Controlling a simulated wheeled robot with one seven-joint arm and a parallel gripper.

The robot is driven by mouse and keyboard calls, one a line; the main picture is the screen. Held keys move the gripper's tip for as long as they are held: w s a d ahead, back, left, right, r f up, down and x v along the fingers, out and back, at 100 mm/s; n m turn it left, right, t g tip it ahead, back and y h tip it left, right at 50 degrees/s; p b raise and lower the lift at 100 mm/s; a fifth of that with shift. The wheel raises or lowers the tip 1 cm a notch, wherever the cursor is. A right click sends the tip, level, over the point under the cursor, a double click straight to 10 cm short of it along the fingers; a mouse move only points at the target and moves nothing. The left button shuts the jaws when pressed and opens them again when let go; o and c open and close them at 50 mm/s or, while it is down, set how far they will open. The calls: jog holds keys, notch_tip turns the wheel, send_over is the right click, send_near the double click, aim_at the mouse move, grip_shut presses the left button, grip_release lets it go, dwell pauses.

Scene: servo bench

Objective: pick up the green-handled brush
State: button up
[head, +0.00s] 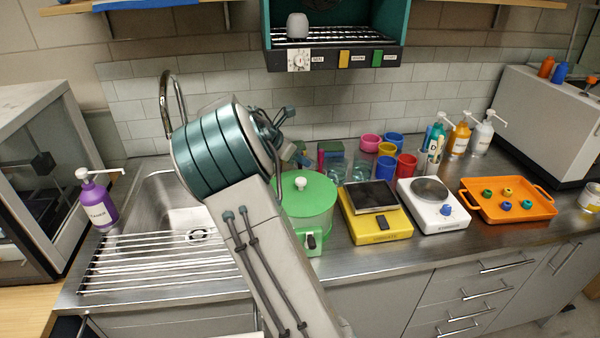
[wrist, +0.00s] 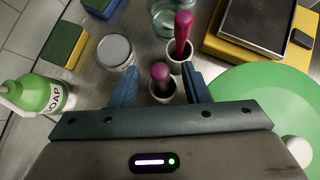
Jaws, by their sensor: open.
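I cannot make out a green-handled brush in either view. In the wrist view, my gripper (wrist: 157,70) is open, its two blue fingers spread and nothing held between them. A magenta-handled tool (wrist: 160,72) stands in a small white cup (wrist: 162,92) between and just beyond the fingertips. A second magenta-handled tool (wrist: 183,28) stands in another white cup (wrist: 180,55), a little farther off to the right. The lower ends of both tools are hidden in the cups. In the head view my arm hides much of this area.
A green soap bottle (wrist: 42,95), a grey-lidded jar (wrist: 115,52) and a yellow-green sponge (wrist: 63,45) are at the left. A green-lidded pot (head: 306,195) is close on the right. A yellow scale (head: 379,230), hotplate (head: 432,210) and orange tray (head: 548,211) stand farther right.

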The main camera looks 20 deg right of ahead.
jog(key=shift+d+f, duration=0.4)
jog(key=shift+d, duration=0.05)
grip_shut()
jog(key=shift+r, duration=0.1)
notch_tip(320, 180, up, 9)
jog(key=shift+r, duration=0.15)
jog(key=shift+r+p, duration=1.1)
jog(key=shift+r, duration=0.45)
